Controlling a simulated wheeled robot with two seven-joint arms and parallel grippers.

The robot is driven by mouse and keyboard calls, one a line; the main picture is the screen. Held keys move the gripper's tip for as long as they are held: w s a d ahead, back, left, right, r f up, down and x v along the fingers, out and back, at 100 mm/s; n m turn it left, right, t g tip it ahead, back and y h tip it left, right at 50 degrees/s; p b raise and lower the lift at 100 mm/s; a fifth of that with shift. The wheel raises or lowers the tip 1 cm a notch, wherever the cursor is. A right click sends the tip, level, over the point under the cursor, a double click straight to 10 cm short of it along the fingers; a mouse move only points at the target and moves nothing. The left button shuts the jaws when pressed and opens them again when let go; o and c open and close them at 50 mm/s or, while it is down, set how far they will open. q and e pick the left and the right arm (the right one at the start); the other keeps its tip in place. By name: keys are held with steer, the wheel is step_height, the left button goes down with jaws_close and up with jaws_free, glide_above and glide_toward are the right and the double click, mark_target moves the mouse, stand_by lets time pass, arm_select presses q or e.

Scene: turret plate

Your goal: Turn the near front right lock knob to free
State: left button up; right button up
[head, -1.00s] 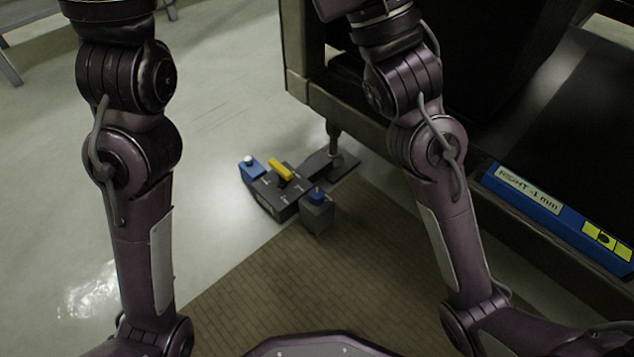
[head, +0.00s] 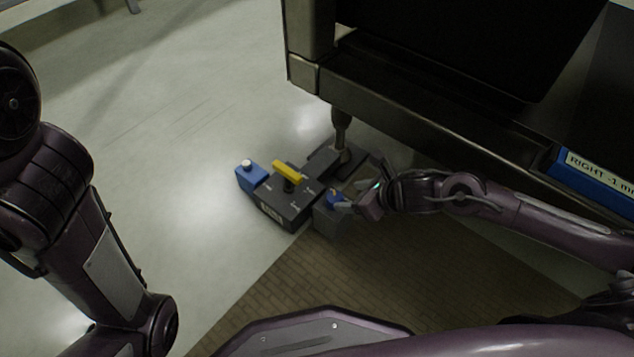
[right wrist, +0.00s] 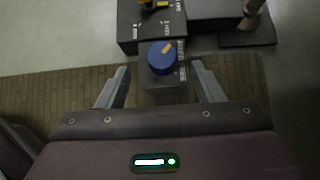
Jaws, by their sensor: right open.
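The lock knob is a round blue knob (right wrist: 162,57) with an orange-yellow pointer mark, on top of a grey block (right wrist: 163,82). In the head view the knob (head: 336,196) is partly covered by my right gripper (head: 345,200). In the right wrist view my right gripper (right wrist: 160,85) is open, its two fingers apart on either side of the grey block, the knob a little beyond the fingertips and between their lines. I cannot tell whether a finger touches anything. My left arm shows at the left of the head view, but its gripper is out of view.
A dark unit with a yellow handle (head: 287,171) adjoins the grey block. A blue block with a white knob (head: 249,175) is at its left. A machine leg (head: 341,130) stands behind, under a dark machine frame (head: 420,125). Brown matting (head: 330,280) covers the near floor.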

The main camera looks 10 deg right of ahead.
mark_target(335, 197)
steer(key=b+x, duration=0.4)
steer(key=x, duration=0.3)
steer(key=shift+s+d+f, duration=0.1)
steer(key=shift+d+f, duration=0.05)
steer(key=shift+d, duration=0.05)
steer(key=shift+w+a+f+b, duration=0.2)
steer(key=shift+w+b, duration=0.05)
steer(key=shift+b, duration=0.15)
steer(key=c, duration=1)
